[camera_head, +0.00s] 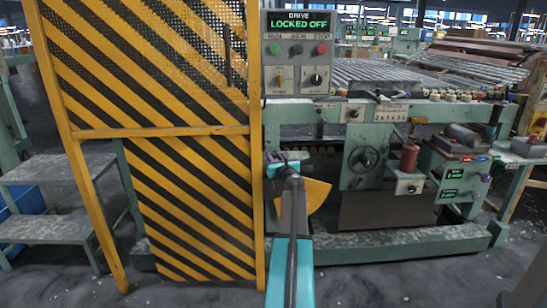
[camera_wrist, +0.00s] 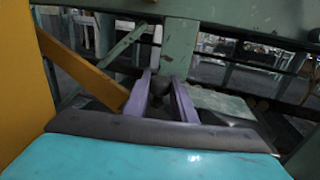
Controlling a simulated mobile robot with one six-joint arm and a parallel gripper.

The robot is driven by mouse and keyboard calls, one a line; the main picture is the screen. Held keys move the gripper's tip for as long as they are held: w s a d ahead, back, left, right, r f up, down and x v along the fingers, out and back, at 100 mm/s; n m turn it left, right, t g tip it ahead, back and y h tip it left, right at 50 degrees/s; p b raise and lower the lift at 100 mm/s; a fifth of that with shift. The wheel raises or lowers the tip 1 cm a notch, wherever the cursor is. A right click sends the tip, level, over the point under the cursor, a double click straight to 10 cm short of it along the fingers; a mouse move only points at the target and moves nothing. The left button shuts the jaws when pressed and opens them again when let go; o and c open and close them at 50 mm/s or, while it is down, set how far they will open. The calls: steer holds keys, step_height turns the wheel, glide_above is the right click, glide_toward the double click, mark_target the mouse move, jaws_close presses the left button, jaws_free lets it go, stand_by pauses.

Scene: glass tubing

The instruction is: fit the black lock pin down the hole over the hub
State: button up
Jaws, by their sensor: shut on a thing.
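My gripper (camera_head: 284,162) is in front of the machine, just right of the striped guard's right post. In the wrist view its two purple fingers (camera_wrist: 162,100) are closed on a dark, rounded thing (camera_wrist: 159,86), which looks like the black lock pin. Its lower part is hidden between the fingers. I cannot make out the hole or the hub clearly in either view, and cannot tell whether the pin touches anything below.
The yellow-and-black striped guard (camera_head: 190,205) stands close on the left. A yellow plate (camera_head: 318,194) shows right behind my arm. A handwheel (camera_head: 364,159) and a red cylinder (camera_head: 409,158) are farther right. The panel (camera_head: 298,24) reads "LOCKED OFF".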

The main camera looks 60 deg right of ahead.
steer(key=shift+f, duration=0.2)
steer(key=o, duration=1.1)
steer(key=shift+o, duration=0.2)
steer(key=p+v, duration=0.1)
steer(key=v, duration=1.2)
steer(key=shift+s+a+p, duration=0.25)
steer(key=shift+s+p, duration=0.05)
steer(key=shift+p, duration=0.1)
steer(key=shift+r, duration=0.1)
